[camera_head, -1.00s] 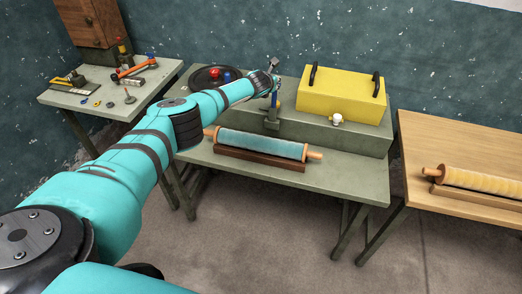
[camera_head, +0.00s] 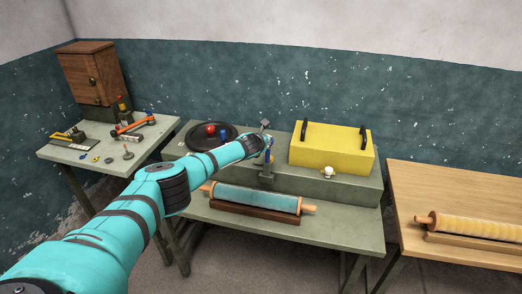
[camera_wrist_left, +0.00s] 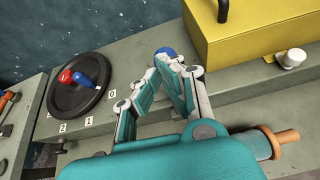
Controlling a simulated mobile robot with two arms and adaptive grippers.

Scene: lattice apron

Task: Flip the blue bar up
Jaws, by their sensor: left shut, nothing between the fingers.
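A small upright blue bar (camera_head: 270,155) stands on a grey-green bracket (camera_head: 266,176) at the front of the raised step on the middle bench. My left gripper (camera_head: 266,142) is at the top of this bar. In the left wrist view the fingers of my left gripper (camera_wrist_left: 168,62) meet, shut and empty. A rounded blue end (camera_wrist_left: 164,52) shows just past the fingertips; I cannot tell whether they touch it. The gripper hides much of the bar and its bracket there. My right gripper is out of view.
Left of the bar is a black dial (camera_wrist_left: 82,88) with red and blue knobs. A yellow box (camera_head: 330,148) and a white knob (camera_head: 328,171) are to the right. A blue roller (camera_head: 257,198) lies in front. Tools lie on the left table (camera_head: 75,152).

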